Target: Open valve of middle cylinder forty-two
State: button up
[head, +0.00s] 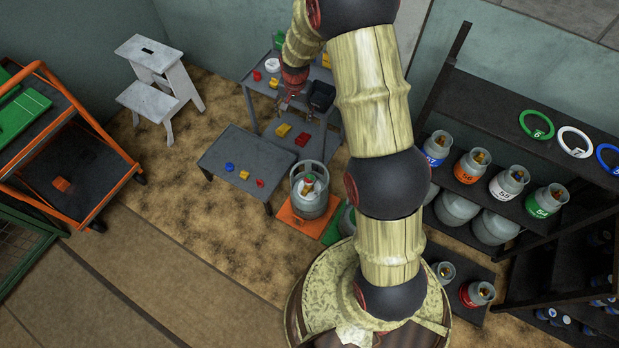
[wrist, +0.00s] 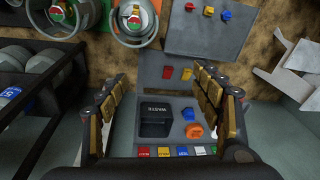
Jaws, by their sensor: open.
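A grey gas cylinder (head: 312,203) stands upright on an orange scale (head: 292,217) in the head view. A green scale (head: 331,234) with another grey cylinder (head: 346,222) is beside it, mostly hidden behind my arm. The wrist view shows two cylinder tops at its upper edge, one at left (wrist: 62,15) and one nearer the middle (wrist: 135,18), each with a red and green valve top inside a collar. I cannot read forty-two on either. My gripper (head: 290,98) is open and empty over the grey desk, apart from both cylinders; its spread fingers show in the wrist view (wrist: 163,76).
A black waste bin (wrist: 168,121) and small coloured pieces lie on the desk below my gripper. A low grey table (head: 243,172) with small pieces stands left of the cylinders. A dark shelf (head: 500,107) with several cylinders is at right. An orange cart (head: 75,130) stands at left.

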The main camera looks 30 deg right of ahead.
notch_tip(320, 180, down, 18)
jog(key=d+m+g, duration=0.1)
jog(key=d+m, duration=0.1)
jog(key=d, duration=0.1)
jog(key=m, duration=0.3)
send_over(310, 179)
jog(key=shift+g, duration=0.4)
notch_tip(310, 179, down, 17)
jog(key=shift+w+a+f, duration=0.1)
jog(key=shift+w, duration=0.05)
notch_tip(310, 179, down, 8)
jog(key=b, duration=0.2)
jog(key=shift+b, duration=0.4)
jog(key=shift+c, duration=0.8)
jog(key=c, duration=1)
